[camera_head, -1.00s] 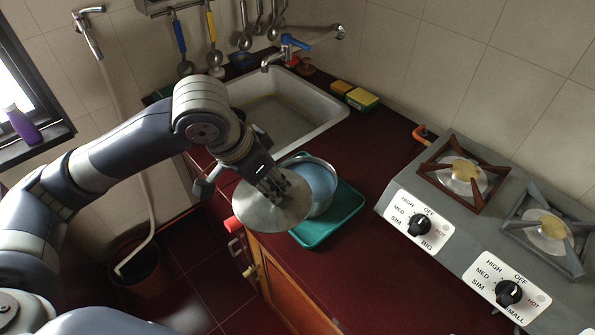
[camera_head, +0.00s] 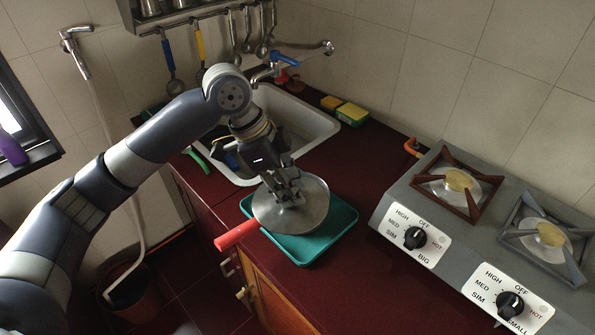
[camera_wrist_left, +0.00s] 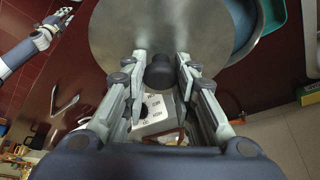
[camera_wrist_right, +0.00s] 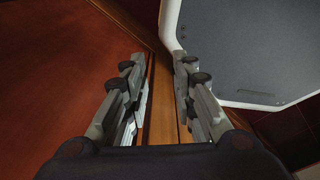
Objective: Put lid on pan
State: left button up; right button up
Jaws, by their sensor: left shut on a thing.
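My left gripper (camera_head: 284,190) is shut on the dark knob (camera_wrist_left: 160,72) of the round grey metal lid (camera_head: 306,210). The lid lies roughly level over the pan and hides most of it in the head view. The pan's red handle (camera_head: 237,236) sticks out to the lower left. In the left wrist view the lid (camera_wrist_left: 110,35) is offset from the pan (camera_wrist_left: 243,25), whose rim and blue inside show at the right. I cannot tell whether lid and pan touch. My right gripper (camera_wrist_right: 159,65) is open and empty in its wrist view.
The pan stands on a teal tray (camera_head: 338,236) on the dark red counter (camera_head: 345,285). A sink (camera_head: 300,115) with a blue-handled tap (camera_head: 285,58) lies behind. Sponges (camera_head: 351,113) lie beside it. A two-burner stove (camera_head: 450,245) stands at the right.

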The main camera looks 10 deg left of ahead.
pick_arm(q)
jog(key=w, duration=0.2)
jog(key=w+p, duration=0.1)
jog(key=w, duration=0.5)
jog(key=shift+f, duration=0.3)
jog(key=shift+s+a+f+p, duration=0.1)
jog(key=shift+f+p, duration=0.8)
jog(key=shift+f, duration=0.9)
jog(key=shift+f, duration=0.6)
jog(key=o, duration=1.1)
